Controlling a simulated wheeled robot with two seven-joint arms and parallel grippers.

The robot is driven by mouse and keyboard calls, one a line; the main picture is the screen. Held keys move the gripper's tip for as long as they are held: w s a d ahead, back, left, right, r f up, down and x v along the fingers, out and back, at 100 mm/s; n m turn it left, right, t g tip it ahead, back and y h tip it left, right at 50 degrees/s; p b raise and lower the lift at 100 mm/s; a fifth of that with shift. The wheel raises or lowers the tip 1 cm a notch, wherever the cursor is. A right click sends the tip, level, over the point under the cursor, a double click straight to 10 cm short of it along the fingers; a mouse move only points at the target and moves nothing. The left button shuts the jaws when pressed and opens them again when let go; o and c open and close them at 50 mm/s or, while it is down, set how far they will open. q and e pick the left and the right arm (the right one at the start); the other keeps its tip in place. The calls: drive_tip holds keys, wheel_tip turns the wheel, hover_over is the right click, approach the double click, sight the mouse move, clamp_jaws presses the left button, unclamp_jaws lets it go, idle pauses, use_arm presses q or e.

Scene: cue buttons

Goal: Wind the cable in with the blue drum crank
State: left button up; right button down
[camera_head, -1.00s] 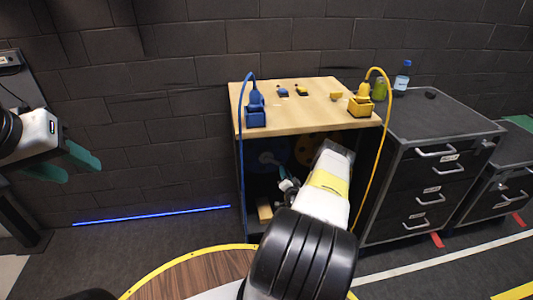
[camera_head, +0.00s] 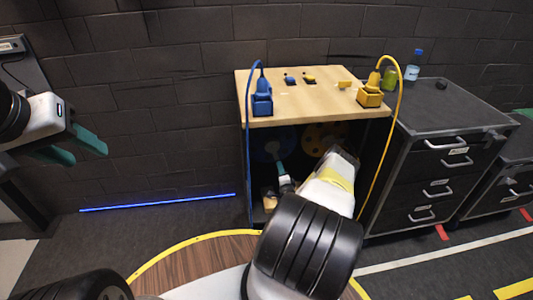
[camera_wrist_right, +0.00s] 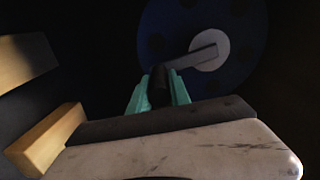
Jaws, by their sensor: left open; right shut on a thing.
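The blue drum (camera_wrist_right: 240,50) is inside the dark space under the wooden bench top, and its rim also shows dimly in the head view (camera_head: 268,150). Its light crank arm (camera_wrist_right: 193,58) runs from the pale hub down-left to a dark handle (camera_wrist_right: 158,88). My right gripper (camera_wrist_right: 158,92) is shut on this handle, one teal finger on each side. In the head view my right arm hides part of the cabinet. The blue cable (camera_head: 248,150) hangs from the blue plug on the bench down the cabinet's left side. My left gripper (camera_head: 85,148) is open and empty, far left, away from the bench.
A yellow drum (camera_head: 318,138) sits right of the blue one. A yellow cable (camera_head: 378,150) hangs at the cabinet's right side. Wooden blocks (camera_wrist_right: 45,138) lie left of my right gripper. A grey drawer cabinet (camera_head: 440,115) stands to the right.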

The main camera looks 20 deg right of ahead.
drive_tip(key=shift+a+f, duration=0.3)
drive_tip(key=shift+a, duration=0.25)
drive_tip(key=c, duration=1.3)
unclamp_jaws()
drive_tip(key=shift+c, duration=0.2)
drive_tip(key=shift+o, duration=0.7)
drive_tip(key=shift+d+r, duration=0.15)
drive_tip(key=v, duration=0.7)
drive_tip(key=shift+s, duration=0.35)
